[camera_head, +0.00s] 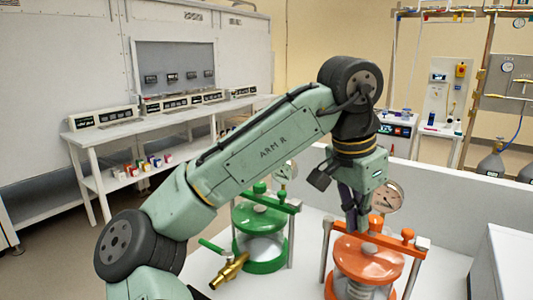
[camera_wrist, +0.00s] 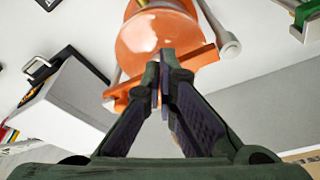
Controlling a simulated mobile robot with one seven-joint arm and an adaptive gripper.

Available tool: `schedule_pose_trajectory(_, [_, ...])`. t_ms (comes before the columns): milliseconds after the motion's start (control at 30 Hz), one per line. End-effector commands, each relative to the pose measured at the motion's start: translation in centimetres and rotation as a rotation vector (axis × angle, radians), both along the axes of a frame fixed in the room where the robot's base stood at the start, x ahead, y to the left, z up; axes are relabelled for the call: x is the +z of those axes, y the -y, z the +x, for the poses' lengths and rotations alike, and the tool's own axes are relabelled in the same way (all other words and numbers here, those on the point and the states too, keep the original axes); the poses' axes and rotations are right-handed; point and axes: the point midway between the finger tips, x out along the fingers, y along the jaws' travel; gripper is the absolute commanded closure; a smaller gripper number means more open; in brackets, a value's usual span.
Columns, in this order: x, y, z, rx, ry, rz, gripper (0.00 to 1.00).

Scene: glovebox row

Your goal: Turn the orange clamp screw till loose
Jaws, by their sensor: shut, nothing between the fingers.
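The orange vessel (camera_head: 365,262) stands on the white bench at the lower right of the head view, with an orange crossbar (camera_head: 345,232) over its lid. An orange knob (camera_head: 376,222), apparently the clamp screw, rises near the bar's middle. A second orange knob (camera_head: 407,234) sits further right. My gripper (camera_head: 362,228) points down just left of the middle knob; contact cannot be told. In the wrist view my gripper (camera_wrist: 160,72) is shut and empty, its tips over the orange crossbar (camera_wrist: 202,57). The lid (camera_wrist: 150,38) shows beyond; the fingers hide the bar's middle.
A green vessel (camera_head: 262,245) with a brass valve (camera_head: 230,270) stands left of the orange one. Pressure gauges (camera_head: 386,197) rise behind both vessels. A white box (camera_head: 502,262) stands at the right edge. A low grey wall (camera_head: 450,200) runs behind the bench.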

Motion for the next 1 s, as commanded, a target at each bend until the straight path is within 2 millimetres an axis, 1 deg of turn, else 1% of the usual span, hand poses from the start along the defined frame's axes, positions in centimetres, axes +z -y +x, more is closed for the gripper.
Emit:
schedule_pose_trajectory(500, [0.0,0.5,-1.2,-0.002,0.001,0.001,1.0])
schedule_pose_trajectory(1000, [0.0,0.6,-1.3,-0.001,0.0,0.0,1.0])
